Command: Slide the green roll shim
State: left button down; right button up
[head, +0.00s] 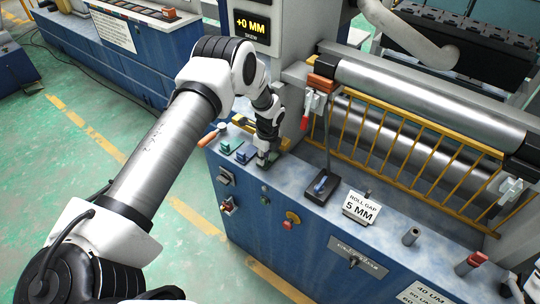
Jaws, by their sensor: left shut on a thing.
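Two small green pieces lie on the blue console top: a teal one (226,146) and a darker green one (246,154) to its right. I cannot tell for sure which is the roll shim. My left gripper (264,160) points down at the console top, just right of the darker green piece. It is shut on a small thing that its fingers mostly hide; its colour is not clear. My right gripper is not in view.
An orange-handled tool (210,136) lies left of the green pieces. Steel rollers (430,100) behind a yellow guard (400,145) rise behind. A display (252,27) reads "+0 MM".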

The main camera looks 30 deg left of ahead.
pick_arm(q)
jog(key=shift+s+p, duration=0.65)
jog(key=shift+s, duration=0.3)
jog(key=shift+s+a+p, duration=0.1)
jog(key=shift+s+p, duration=0.3)
jog(key=c, duration=1)
grip_release()
jog(key=shift+f, duration=0.1)
jog(key=shift+c, duration=0.2)
notch_tip(320, 180, up, 8)
jog(key=d+p, duration=0.1)
jog(key=p, duration=0.4)
